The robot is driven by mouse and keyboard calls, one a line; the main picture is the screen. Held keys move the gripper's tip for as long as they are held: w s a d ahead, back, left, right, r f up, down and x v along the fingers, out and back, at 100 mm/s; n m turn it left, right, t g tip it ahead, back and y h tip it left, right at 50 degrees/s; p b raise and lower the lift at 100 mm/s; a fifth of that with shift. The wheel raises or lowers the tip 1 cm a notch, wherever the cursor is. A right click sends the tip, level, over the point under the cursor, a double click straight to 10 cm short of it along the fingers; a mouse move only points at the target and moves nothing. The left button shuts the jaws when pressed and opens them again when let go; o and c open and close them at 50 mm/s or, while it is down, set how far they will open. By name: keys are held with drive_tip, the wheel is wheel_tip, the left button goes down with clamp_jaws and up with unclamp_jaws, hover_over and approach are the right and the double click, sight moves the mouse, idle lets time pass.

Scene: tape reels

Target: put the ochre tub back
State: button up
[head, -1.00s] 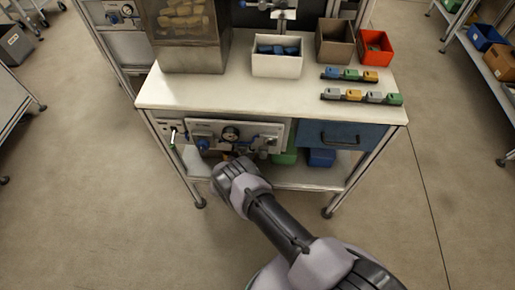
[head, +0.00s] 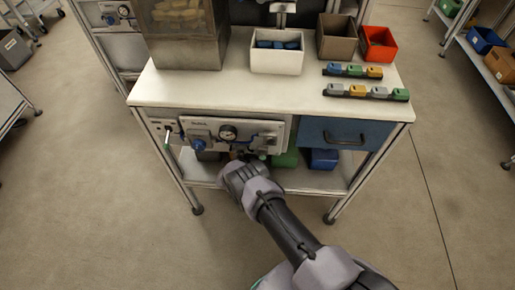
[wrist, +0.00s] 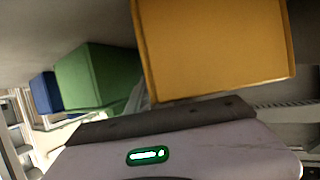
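The ochre tub (wrist: 215,45) fills the upper right of the wrist view, very close in front of my gripper (wrist: 165,130). In the head view my gripper (head: 236,168) reaches in at the front of the bench's lower shelf, under the panel. There the ochre tub is mostly or wholly hidden by my arm and the panel. The fingers do not show clearly in either view, so I cannot tell whether they grip the tub. A green tub (wrist: 98,78) and a blue tub (wrist: 46,92) stand beyond, to the left in the wrist view.
In the head view the green tub (head: 286,159) and the blue tub (head: 323,158) stand on the lower shelf (head: 300,179), right of my gripper. A gauge panel (head: 235,134) and a blue drawer (head: 345,134) hang above. The bench top (head: 230,95) carries bins and small coloured blocks.

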drive_tip(key=shift+r, duration=0.1)
drive_tip(key=p+v, duration=0.6)
drive_tip(key=v, duration=0.6)
drive_tip(key=shift+a, duration=0.1)
